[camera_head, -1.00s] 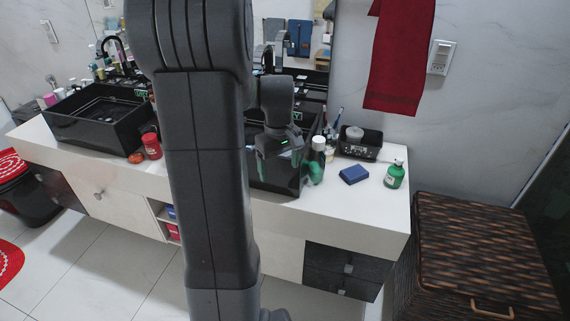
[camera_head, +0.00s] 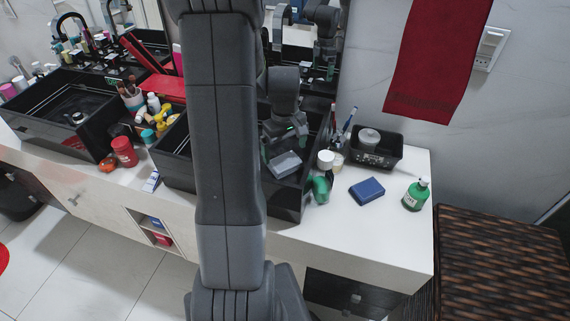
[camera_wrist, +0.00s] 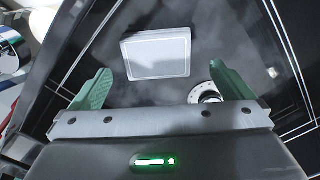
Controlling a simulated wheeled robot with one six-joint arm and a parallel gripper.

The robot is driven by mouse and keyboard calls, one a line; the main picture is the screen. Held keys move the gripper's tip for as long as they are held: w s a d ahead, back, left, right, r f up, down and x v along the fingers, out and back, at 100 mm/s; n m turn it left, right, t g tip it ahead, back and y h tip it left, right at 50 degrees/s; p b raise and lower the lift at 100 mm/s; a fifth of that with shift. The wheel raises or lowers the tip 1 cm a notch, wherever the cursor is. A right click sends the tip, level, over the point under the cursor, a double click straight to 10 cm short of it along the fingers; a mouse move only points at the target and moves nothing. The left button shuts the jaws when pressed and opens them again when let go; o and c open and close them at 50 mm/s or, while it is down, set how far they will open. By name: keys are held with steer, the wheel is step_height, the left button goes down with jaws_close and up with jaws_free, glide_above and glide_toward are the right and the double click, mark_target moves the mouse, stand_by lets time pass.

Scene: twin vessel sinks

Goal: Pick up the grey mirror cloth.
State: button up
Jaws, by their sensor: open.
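The grey mirror cloth (camera_head: 285,165) looks like a small flat light-grey block with rounded corners. It lies on the floor of the right black vessel sink (camera_head: 283,203). In the wrist view the cloth (camera_wrist: 157,53) is ahead of the fingertips and roughly centred between them, apart from both. My gripper (camera_head: 284,147) is open and empty over the sink, its green fingers spread; they also show in the wrist view (camera_wrist: 161,73). My own arm hides the sink's middle in the head view.
A round metal drain (camera_wrist: 205,92) is by the right finger. Dark sink walls surround the gripper. A white-capped bottle (camera_head: 326,160), blue block (camera_head: 367,190), green bottle (camera_head: 416,195) and black tray (camera_head: 377,153) stand right of the sink. A red towel (camera_head: 430,65) hangs behind.

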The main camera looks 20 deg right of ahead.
mark_target(286, 162)
steer(key=shift+d+f+p, duration=0.15)
steer(key=shift+f+p, duration=0.15)
steer(key=shift+f, duration=2.35)
steer(key=c, duration=0.9)
steer(key=shift+r, duration=0.1)
